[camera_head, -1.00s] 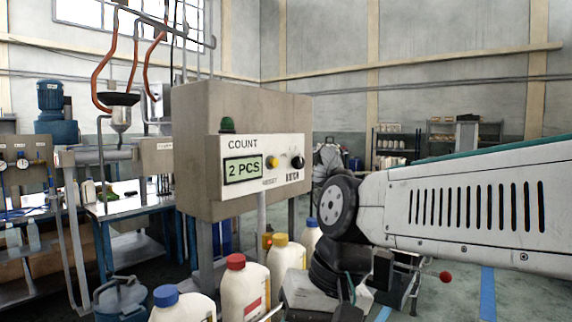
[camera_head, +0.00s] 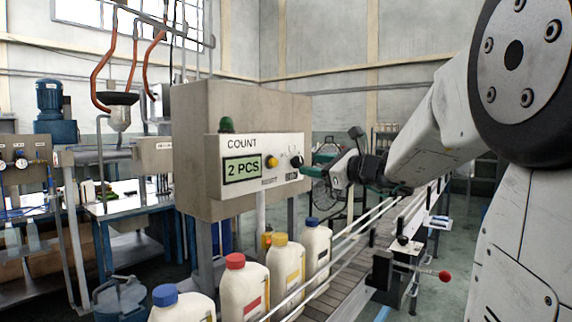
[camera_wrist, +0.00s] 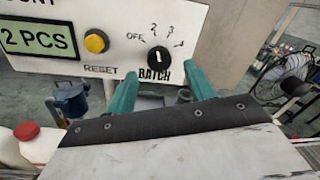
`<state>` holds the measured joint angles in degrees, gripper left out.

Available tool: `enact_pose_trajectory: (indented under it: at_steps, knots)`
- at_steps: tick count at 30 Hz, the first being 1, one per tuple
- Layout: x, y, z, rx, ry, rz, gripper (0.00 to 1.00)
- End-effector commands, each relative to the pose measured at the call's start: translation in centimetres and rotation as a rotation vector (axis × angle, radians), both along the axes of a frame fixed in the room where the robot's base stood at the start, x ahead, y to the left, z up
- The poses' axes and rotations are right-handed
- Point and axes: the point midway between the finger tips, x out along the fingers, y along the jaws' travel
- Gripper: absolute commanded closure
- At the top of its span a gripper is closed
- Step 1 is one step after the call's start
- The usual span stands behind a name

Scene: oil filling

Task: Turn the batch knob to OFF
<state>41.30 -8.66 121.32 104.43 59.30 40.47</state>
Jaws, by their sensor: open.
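The round black batch knob (camera_wrist: 158,59) is on the white panel above the word BATCH. Its white mark points roughly straight up, toward the "2" and away from OFF at its upper left. In the head view the knob (camera_head: 296,161) is at the panel's right end. My gripper (camera_wrist: 160,71) is open, its two teal fingers either side of the knob and slightly below it in the wrist view. It also shows in the head view (camera_head: 311,166), just right of the knob. I cannot tell whether the fingers touch it.
The yellow RESET button (camera_wrist: 96,41) is left of the knob, beside the "2 PCS" display (camera_wrist: 40,41). Several capped bottles stand below along the conveyor (camera_head: 340,275). A wheeled fan-like object (camera_wrist: 283,75) stands behind at right.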

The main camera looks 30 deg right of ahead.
Motion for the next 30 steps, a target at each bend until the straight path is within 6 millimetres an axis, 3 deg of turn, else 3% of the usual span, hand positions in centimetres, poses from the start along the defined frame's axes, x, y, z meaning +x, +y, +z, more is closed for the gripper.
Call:
enact_pose_trajectory:
  at_steps: [3,9,19,24,30]
  knots:
    - [2.0,0.7,-0.1,0.001,0.001,0.004,0.47]
    - [4.0,1.2,0.0,-0.001,0.001,0.003,0.47]
    - [4.4,1.3,0.0,-0.003,0.0,0.002,0.47]
    - [4.3,1.3,0.0,-0.003,0.0,0.002,0.91]
    - [4.3,1.2,0.0,-0.008,-0.002,0.001,0.91]
